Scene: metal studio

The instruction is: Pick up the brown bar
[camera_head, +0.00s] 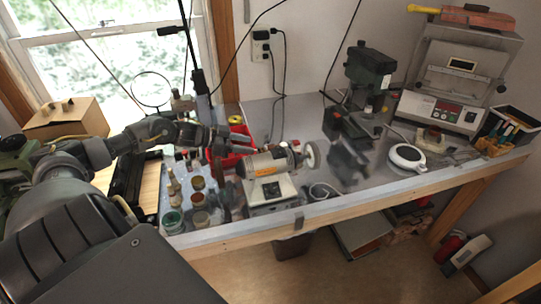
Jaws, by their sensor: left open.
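My left gripper (222,137) is open above the workbench, left of the bench grinder, its fingers pointing right. A small brownish upright shape (218,154) shows just below the fingers, beside the red bin. It may be the brown bar, but it is too small to be sure. I cannot tell whether it stands between the fingers or behind them. No object is clearly held. My right gripper is not in view.
A bench grinder (268,164) stands close to the right. Several jars (198,200) stand at the front left, near a red bin (240,150). A drill press (368,85) and a kiln (452,85) stand further right. Clear metal worktop (300,117) lies behind the grinder.

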